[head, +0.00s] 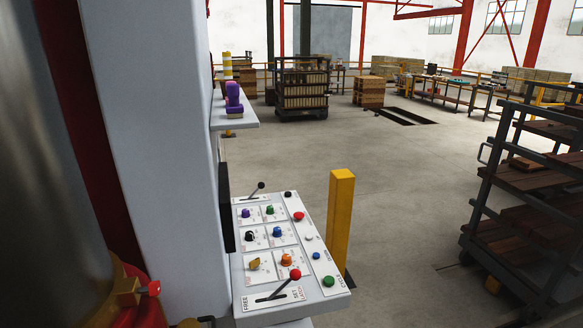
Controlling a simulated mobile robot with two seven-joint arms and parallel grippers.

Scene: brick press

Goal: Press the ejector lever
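A sloped white control panel (318,291) sticks out from the press at the lower middle. A lever with a red ball (295,274) stands at the panel's near end, in a slot with printed labels, one of which seems to read FREE. A second lever with a black knob (261,186) stands at the panel's far end, leaning right. The labels are too small to tell which one is the ejector lever. Neither of my grippers shows in the head view, and nothing touches either lever.
Coloured knobs and buttons, such as a green button (328,281), crowd the panel. A yellow post (340,222) stands right behind it. The grey press column (165,150) blocks the left. A rack with boards (530,190) stands at right. The floor between is clear.

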